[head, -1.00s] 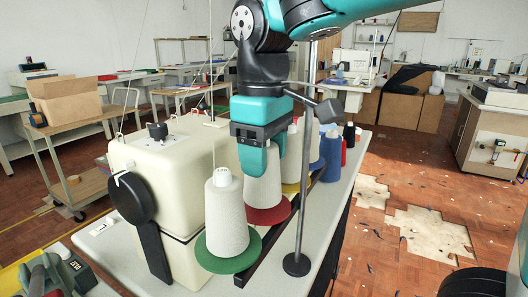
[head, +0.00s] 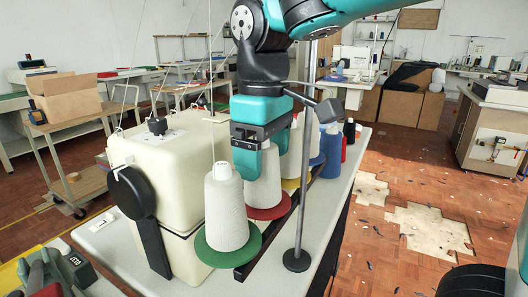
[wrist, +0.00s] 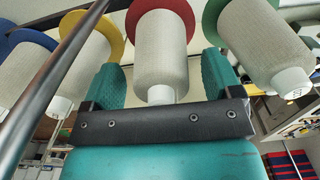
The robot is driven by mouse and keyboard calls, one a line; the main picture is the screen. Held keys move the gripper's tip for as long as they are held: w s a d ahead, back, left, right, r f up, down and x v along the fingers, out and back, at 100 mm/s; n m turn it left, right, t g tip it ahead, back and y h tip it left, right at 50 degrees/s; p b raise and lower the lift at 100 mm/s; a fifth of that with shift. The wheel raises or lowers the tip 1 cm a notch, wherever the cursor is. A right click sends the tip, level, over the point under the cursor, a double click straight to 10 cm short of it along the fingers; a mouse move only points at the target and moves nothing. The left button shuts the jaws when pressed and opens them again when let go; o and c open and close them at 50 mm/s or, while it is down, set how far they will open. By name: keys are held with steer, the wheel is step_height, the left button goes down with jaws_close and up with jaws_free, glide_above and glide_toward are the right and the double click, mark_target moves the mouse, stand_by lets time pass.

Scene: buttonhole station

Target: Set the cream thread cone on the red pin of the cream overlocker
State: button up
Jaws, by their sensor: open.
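A cream thread cone (head: 265,188) stands upright on the red disc (head: 272,212) of the cream overlocker (head: 180,165); the red pin itself is hidden inside it. My gripper (head: 258,152) is open above it, with its fingers on either side of the cone's upper part. In the wrist view, which shows things upside down, the cone (wrist: 160,50) sits between the two open fingers (wrist: 162,78), with a small gap on each side. Its red disc (wrist: 135,16) shows at the cone's wide end.
Similar cones stand close by on a green disc (head: 210,240), a yellow disc (head: 291,184) and a blue disc (wrist: 22,38). A grey stand rod (head: 304,190) rises just right of the row. Red, blue and black spools stand behind.

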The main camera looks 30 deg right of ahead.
step_height(320, 180, up, 12)
steer(key=shift+f+p, duration=0.1)
steer(key=shift+p, duration=1.1)
steer(key=shift+s+f+p, duration=0.1)
steer(key=shift+s+p, duration=0.05)
steer(key=shift+p, duration=0.35)
steer(key=s+a+f+y+p, duration=0.4)
steer(key=s+f+p, duration=0.3)
steer(key=s, duration=0.5)
steer(key=shift+s+a+f+p, duration=0.3)
steer(key=shift+s+f+p, duration=0.05)
steer(key=shift+p, duration=0.55)
steer(key=shift+c, duration=0.4)
